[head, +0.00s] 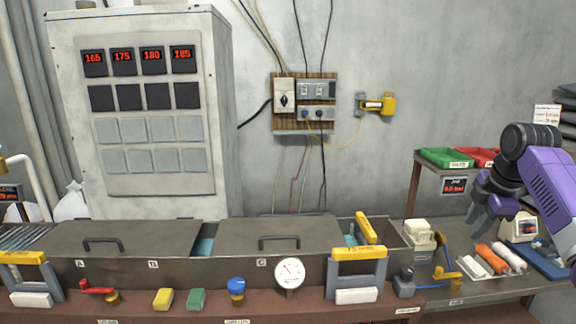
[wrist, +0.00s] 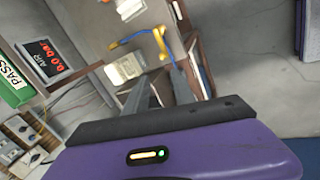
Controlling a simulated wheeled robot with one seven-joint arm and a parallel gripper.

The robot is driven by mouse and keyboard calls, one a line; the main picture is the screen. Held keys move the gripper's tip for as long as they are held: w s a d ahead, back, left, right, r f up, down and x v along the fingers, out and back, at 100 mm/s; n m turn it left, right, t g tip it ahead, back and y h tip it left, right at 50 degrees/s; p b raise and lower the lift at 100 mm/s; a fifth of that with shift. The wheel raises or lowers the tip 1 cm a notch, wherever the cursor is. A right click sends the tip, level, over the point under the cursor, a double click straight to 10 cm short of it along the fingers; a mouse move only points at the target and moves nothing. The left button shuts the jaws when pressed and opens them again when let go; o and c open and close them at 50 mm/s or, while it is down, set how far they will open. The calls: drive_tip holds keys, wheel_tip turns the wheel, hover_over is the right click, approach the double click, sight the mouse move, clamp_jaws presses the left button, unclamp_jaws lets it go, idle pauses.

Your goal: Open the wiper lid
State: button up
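I cannot tell for certain which part is the wiper lid; no readable label names it. At the trough's right end stand a grey frame with a yellow top bar (head: 358,254) and a second yellow bar (head: 367,228) behind it. A cream block (head: 418,233) stands just right of them; a similar pale block (wrist: 124,68) shows in the wrist view. Two flat grey lids with dark handles, a left lid (head: 130,240) and a right lid (head: 300,242), lie on the trough. My gripper (head: 477,218) is at the right, above the side bench, its fingers apart and empty (wrist: 163,84).
Green and red bins (head: 447,157) are on the shelf behind. A gauge (head: 289,272) and coloured blocks line the trough's front ledge.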

drive_tip(key=w+r+m+t, duration=0.3)
drive_tip(key=w+r+t, duration=0.1)
drive_tip(key=w, duration=0.2)
drive_tip(key=w+a+f+m+t, duration=0.3)
drive_tip(key=a+t, duration=0.1)
drive_tip(key=a, duration=0.2)
drive_tip(key=s+a+f+m+t, duration=0.5)
drive_tip(key=s+a+f+m, duration=0.2)
drive_tip(key=s+a+f, duration=0.5)
drive_tip(key=s+a+f+m, duration=0.1)
drive_tip(key=s+a, duration=0.2)
drive_tip(key=s, duration=1.4)
drive_tip(key=s+a+f+m+g, duration=0.1)
drive_tip(key=s+a+f, duration=0.1)
drive_tip(key=s, duration=1.6)
drive_tip(key=s+a+f+g, duration=0.1)
drive_tip(key=s+a, duration=0.3)
drive_tip(key=s, duration=1.3)
drive_tip(key=shift+s+a+f+m+y, duration=0.15)
drive_tip(key=shift+s+f+m+y, duration=0.15)
drive_tip(key=shift+s+m, duration=0.1)
